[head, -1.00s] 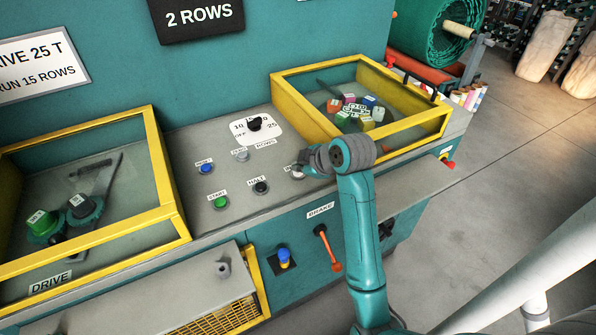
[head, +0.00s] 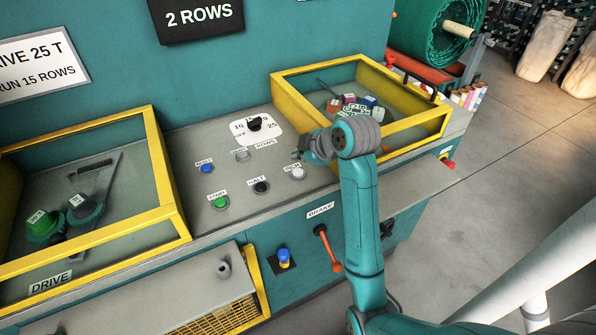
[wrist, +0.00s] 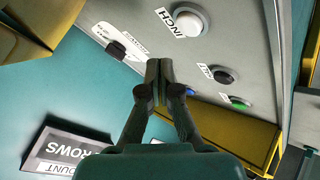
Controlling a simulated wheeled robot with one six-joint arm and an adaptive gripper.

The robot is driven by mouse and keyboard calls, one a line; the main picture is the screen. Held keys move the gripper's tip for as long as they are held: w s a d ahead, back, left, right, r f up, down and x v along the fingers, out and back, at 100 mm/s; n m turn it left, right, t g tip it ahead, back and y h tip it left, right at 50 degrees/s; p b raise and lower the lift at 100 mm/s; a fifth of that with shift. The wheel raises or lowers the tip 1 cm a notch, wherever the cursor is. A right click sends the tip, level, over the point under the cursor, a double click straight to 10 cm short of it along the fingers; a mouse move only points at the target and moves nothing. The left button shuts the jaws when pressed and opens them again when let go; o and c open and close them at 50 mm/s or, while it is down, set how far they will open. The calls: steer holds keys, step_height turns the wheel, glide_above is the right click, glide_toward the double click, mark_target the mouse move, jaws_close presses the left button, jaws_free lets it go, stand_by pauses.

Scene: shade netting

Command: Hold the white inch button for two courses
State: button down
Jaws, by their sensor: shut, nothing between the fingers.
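The white inch button (head: 297,174) is on the sloped grey panel, right of the black halt button (head: 260,187), and is uncovered in the head view. The row counter (head: 198,14) reads 2 ROWS.
The green start button (head: 221,202), blue reset button (head: 207,168) and a rotary dial (head: 254,124) share the panel. A yellow-framed guard (head: 283,100) stands close to my wrist on the right. An orange brake lever (head: 329,249) hangs below.

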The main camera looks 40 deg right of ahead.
steer(key=shift+r, duration=1.1)
steer(key=shift+s, duration=0.15)
